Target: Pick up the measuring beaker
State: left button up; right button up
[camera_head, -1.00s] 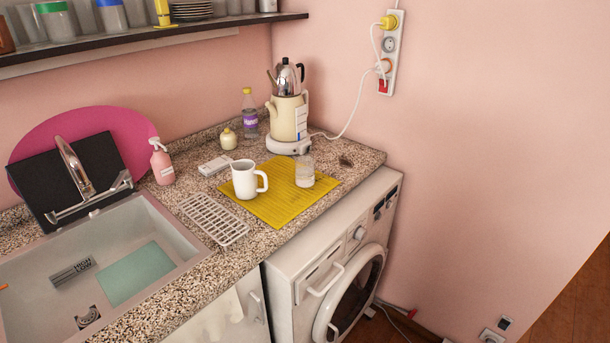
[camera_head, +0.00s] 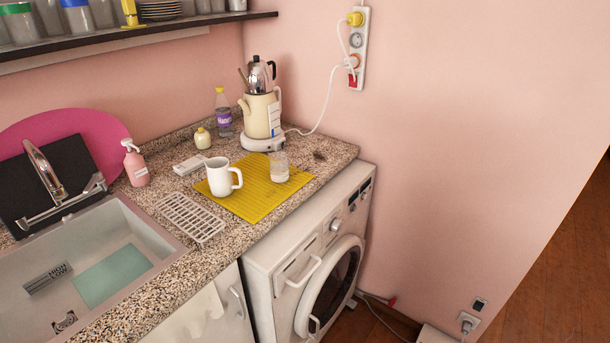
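A white mug-like vessel with a handle (camera_head: 219,177) stands upright on a yellow mat (camera_head: 252,203) on the speckled counter. A small clear glass vessel (camera_head: 279,167) stands upright beside it, near the mat's right edge. I cannot tell for certain which of the two is the measuring beaker; the clear one looks more like it, but any markings are too small to see. Neither of my grippers is in view.
A kettle with a teapot on top (camera_head: 260,108) stands behind the mat, with a purple-labelled bottle (camera_head: 223,114) to its left. A white rack (camera_head: 193,217) lies beside the sink (camera_head: 152,236). A washing machine (camera_head: 290,263) stands below the counter. Floor shows at right.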

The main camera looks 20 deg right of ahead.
aim_at(276, 174)
jog(key=z, duration=0.25)
jog(key=k, duration=0.4)
jog(key=z, duration=1.75)
jog(key=i, duration=1.45)
jog(key=u, duration=0.6)
